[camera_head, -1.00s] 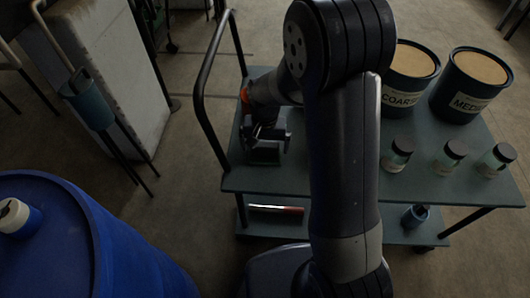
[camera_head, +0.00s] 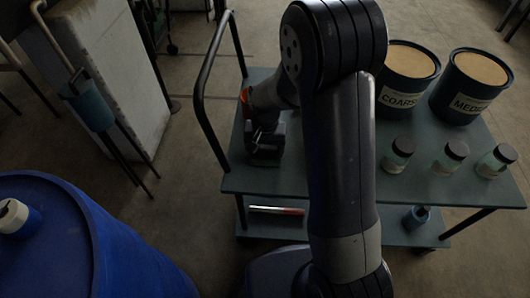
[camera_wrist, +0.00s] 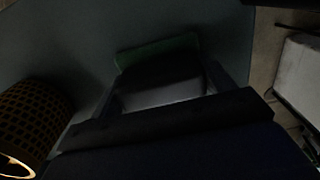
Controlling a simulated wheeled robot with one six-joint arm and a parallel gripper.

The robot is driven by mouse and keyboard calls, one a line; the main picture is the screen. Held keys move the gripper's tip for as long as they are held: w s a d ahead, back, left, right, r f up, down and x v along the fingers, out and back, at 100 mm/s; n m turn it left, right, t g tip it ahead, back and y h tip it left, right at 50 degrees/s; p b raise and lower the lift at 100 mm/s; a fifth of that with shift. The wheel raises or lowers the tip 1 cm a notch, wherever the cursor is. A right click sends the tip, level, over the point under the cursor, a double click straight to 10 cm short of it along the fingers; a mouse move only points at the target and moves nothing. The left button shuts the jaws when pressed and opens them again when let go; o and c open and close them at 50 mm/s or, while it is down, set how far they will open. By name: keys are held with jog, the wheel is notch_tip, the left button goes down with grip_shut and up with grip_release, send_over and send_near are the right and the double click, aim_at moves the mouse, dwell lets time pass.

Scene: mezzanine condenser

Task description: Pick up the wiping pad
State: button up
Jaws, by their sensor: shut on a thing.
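The wiping pad (camera_wrist: 158,50) shows in the wrist view as a block with a green edge and a dark and grey upper part. It lies between the two fingers of my gripper (camera_wrist: 165,85), which is shut on it. In the head view my gripper (camera_head: 264,148) is low over the left end of the cart's top shelf (camera_head: 330,183). The pad is mostly hidden there by the gripper. I cannot tell whether the pad still touches the shelf.
Tubs marked COARSE (camera_head: 404,85) and MEDIUM (camera_head: 470,85) stand on the cart's right side, behind several lidded jars (camera_head: 397,154). The cart's handle (camera_head: 203,100) rises at its left. A blue drum (camera_head: 80,240) stands front left. A basket-like dark object (camera_wrist: 30,115) shows in the wrist view.

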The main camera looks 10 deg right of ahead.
aim_at(265, 146)
notch_tip(265, 146, up, 10)
jog(key=shift+r+p, duration=0.1)
jog(key=shift+p, duration=0.85)
jog(key=o, duration=0.4)
jog(key=shift+c, duration=1.4)
